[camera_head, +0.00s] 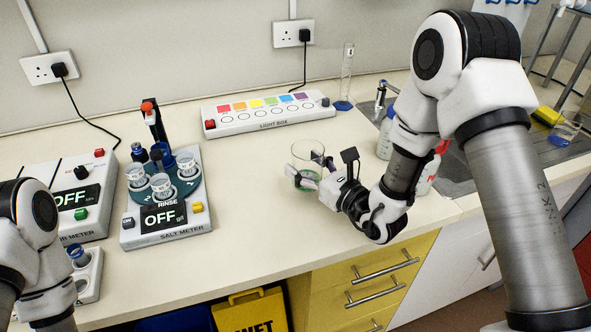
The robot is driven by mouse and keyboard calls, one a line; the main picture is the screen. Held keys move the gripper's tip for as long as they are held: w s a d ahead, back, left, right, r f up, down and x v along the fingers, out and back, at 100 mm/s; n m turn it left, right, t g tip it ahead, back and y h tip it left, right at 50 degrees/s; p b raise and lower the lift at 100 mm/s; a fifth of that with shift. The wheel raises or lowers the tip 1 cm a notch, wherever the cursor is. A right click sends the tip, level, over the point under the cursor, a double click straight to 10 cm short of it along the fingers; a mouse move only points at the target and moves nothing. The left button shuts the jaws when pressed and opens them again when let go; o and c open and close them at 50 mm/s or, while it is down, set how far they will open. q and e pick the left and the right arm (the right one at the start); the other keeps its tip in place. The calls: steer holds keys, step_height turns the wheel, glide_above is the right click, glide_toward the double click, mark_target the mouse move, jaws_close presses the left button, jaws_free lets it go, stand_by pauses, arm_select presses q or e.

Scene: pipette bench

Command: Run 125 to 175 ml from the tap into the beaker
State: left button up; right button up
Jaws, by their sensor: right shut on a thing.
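I cannot tell whether the beaker's base touches the bench. The tap (380,94) is at the back right, left of my right arm. The sink (460,168) is partly hidden behind that arm. My left arm is at the lower left edge, and its gripper is out of view.
White bottles (386,136) stand between the beaker and the sink, partly hidden by my right arm. A light box (268,115) and a measuring cylinder (346,75) stand behind. A salt meter (165,215) stands left. The front middle of the bench is clear.

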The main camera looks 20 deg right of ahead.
steer(key=s+d, duration=0.2)
steer(key=s, duration=0.1)
steer(key=s+d+r, duration=0.1)
steer(key=s+d, duration=0.4)
steer(key=s, duration=0.1)
steer(key=shift+d+r, duration=0.15)
steer(key=shift+d, duration=0.2)
steer(key=shift+s+d, duration=0.35)
steer(key=shift+s, duration=0.3)
